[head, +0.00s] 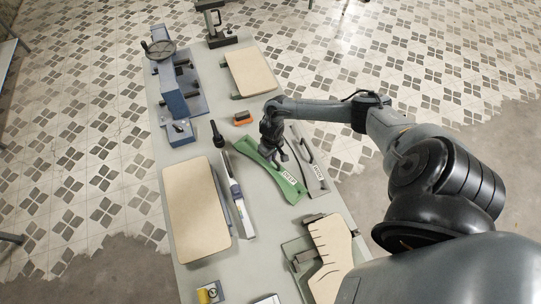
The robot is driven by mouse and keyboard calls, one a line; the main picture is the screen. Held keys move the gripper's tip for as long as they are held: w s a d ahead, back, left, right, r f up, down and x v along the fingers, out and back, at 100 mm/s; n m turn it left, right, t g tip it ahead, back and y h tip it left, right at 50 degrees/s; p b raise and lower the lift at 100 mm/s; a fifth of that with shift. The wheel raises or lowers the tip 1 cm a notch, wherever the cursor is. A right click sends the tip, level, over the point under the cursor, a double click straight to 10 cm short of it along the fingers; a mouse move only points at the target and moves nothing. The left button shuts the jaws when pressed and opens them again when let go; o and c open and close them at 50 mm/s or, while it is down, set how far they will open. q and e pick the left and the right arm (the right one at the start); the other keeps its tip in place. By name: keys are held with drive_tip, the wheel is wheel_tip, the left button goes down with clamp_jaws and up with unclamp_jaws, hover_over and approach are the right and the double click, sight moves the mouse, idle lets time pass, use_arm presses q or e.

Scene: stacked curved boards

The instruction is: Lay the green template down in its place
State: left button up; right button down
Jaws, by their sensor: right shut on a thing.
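The green template (257,163) is a long curved piece with a white label near its lower right end. It is over the middle of the grey bench, angled from upper left to lower right. My right gripper (275,154) reaches in from the right and is shut on the green template near its middle. I cannot tell whether the template touches the bench top or hangs just above it. The gripper hides part of its upper edge. My left gripper is not in view.
A grey labelled template (310,158) lies close to the right. A caliper-like tool (238,196) lies left of the green one. Curved boards lie at left (195,210), at the back (251,71) and at front right (331,258). A blue machine (170,88) stands at back left.

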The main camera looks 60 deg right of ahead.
drive_tip(key=shift+f+b, duration=0.35)
drive_tip(key=shift+f, duration=0.3)
drive_tip(key=c, duration=1.1)
unclamp_jaws()
drive_tip(key=shift+o, duration=0.2)
drive_tip(key=shift+r, duration=0.1)
drive_tip(key=r, duration=0.5)
drive_tip(key=r+p, duration=0.1)
drive_tip(key=r, duration=0.4)
drive_tip(key=shift+d+r, duration=0.2)
drive_tip(key=shift+r, duration=0.2)
drive_tip(key=shift+s, duration=0.1)
